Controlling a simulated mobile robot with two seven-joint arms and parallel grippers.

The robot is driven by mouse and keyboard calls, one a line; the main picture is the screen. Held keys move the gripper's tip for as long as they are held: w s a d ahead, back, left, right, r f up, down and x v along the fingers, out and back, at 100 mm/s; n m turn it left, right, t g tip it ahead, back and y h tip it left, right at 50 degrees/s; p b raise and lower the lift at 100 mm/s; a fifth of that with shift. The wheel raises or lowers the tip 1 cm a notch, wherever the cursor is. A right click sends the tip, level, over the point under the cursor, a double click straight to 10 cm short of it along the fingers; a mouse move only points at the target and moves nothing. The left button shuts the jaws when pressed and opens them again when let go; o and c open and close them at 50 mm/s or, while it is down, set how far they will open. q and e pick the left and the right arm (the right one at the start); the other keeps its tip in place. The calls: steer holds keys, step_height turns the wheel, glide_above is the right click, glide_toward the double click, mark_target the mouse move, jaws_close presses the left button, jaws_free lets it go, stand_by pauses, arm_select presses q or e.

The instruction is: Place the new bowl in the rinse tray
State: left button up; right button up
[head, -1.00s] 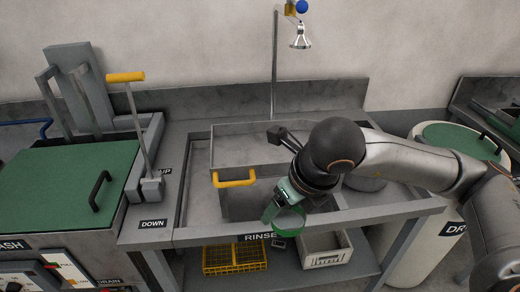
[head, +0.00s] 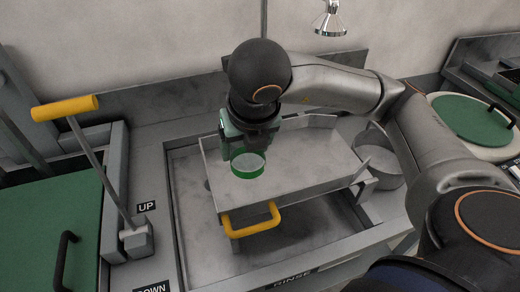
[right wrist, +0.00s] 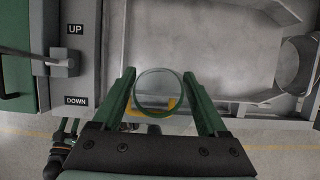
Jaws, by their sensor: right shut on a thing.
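My right gripper (head: 250,135) is shut on a small round bowl (head: 248,166) with a clear body and a green rim. In the right wrist view the bowl (right wrist: 160,88) sits between the two green fingers (right wrist: 162,108). The grey metal rinse tray (head: 300,175) has a yellow handle (head: 252,222) at its front. The bowl appears over the tray's left part in the head view; the gap below it cannot be judged. What looks like my left gripper (right wrist: 66,127) shows small at the lower left of the right wrist view; its jaws are unclear.
A lever with a yellow grip (head: 65,107) stands left of the sink, beside UP and DOWN labels. A green lid (head: 40,230) is further left. A round grey container (head: 380,165) stands right of the tray. A shower head (head: 330,20) hangs at the back.

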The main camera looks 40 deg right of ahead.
steer(key=w+d+f+b, duration=0.2)
steer(key=w+d+f, duration=0.2)
steer(key=d, duration=0.3)
glide_toward(269, 154)
steer(key=shift+w+f, duration=0.5)
steer(key=shift+w, duration=0.25)
steer(key=shift+w+d+f, duration=0.2)
steer(key=shift+w+f, duration=0.05)
steer(key=shift+f, duration=0.2)
steer(key=f, duration=0.1)
steer(key=f+p, duration=0.1)
steer(key=f, duration=0.1)
steer(key=shift+w+d+f, duration=0.1)
steer(key=shift+d, duration=0.15)
steer(key=shift+f, duration=0.2)
steer(key=o, duration=1.2)
steer(key=shift+f, duration=0.15)
steer(key=o, duration=0.3)
steer(key=shift+o, duration=0.2)
